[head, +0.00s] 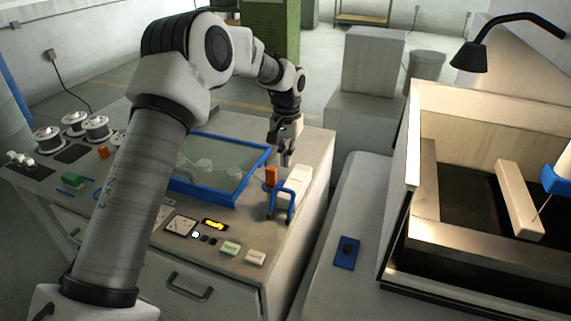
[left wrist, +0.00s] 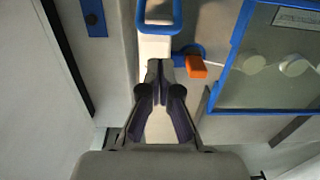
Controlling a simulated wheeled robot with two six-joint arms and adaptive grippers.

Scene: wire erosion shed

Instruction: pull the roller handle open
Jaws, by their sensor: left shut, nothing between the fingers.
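A blue loop-shaped handle (head: 282,204) stands on a white block (head: 297,185) near the right edge of the cabinet top. The loop also shows at the top of the left wrist view (left wrist: 160,27). An orange block (head: 271,176) on a blue part sits beside it and shows in the left wrist view (left wrist: 196,67). I cannot tell which of these two is the roller handle. My left gripper (head: 287,159) is shut and empty, just above and behind them. In the left wrist view its fingertips (left wrist: 160,66) are over the white block, apart from the loop. My right gripper is not in view.
A blue-framed clear cover (head: 222,139) over rollers lies left of the handle. Spools (head: 75,120) stand at the far left. A panel (head: 181,226) with buttons is in front. A machine tank (head: 412,228) with a lamp (head: 468,56) above stands right, past a grey ledge.

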